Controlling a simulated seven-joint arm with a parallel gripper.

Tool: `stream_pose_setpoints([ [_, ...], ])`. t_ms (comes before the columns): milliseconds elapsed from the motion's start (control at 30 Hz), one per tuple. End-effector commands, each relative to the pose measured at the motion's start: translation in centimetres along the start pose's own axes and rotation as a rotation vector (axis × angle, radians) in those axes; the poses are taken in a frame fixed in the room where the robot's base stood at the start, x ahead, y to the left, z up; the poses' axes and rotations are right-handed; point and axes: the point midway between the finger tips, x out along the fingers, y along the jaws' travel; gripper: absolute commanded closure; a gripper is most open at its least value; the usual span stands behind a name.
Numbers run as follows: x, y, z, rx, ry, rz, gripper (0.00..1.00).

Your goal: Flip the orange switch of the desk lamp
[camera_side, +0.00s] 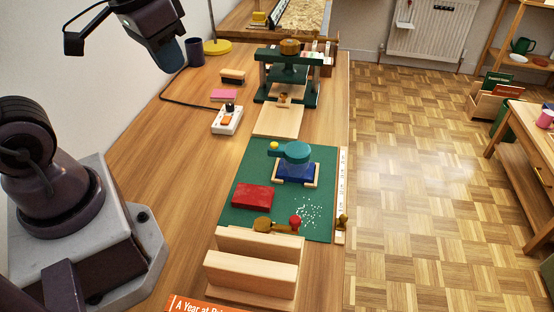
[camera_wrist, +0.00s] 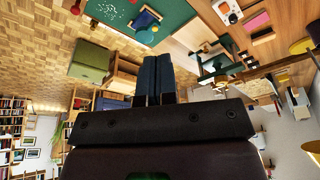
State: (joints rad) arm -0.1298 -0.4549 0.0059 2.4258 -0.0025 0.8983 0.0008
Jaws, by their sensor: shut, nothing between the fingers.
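The orange switch (camera_side: 226,121) sits on a small white box (camera_side: 237,113) with a black plug, on the wooden bench left of the green mat. A black cord runs from the box towards the lamp's round yellow base (camera_side: 217,47) at the back; the lamp's head is out of the side view. The white box also shows at the top of the wrist view (camera_wrist: 227,7), upside down. My gripper (camera_side: 170,60) is high at the upper left of the side view, well away from the switch. Its dark blue fingers (camera_wrist: 153,76) are together and empty in the wrist view.
A dark mug (camera_side: 195,51) stands near the lamp base. A pink block (camera_side: 224,95) and a brush (camera_side: 232,76) lie behind the box. A green press (camera_side: 288,75) stands to the right. Bare bench lies left of the box, apart from the cord.

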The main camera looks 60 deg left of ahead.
Motion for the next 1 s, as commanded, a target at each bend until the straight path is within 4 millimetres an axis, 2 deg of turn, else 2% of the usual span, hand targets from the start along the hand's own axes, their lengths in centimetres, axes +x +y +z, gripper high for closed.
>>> stream_pose_setpoints([
  [133,-2.3,1.5,1.8,0.076,0.123,0.022,1.00],
  [367,-4.3,2.6,2.1,0.125,0.221,0.045,1.00],
  [700,-4.2,2.4,2.0,0.116,0.215,0.041,1.00],
  [867,-2.4,1.4,1.7,0.067,0.128,0.017,1.00],
  [1000,-0.7,-0.1,0.0,0.000,0.030,-0.009,1.00],
])
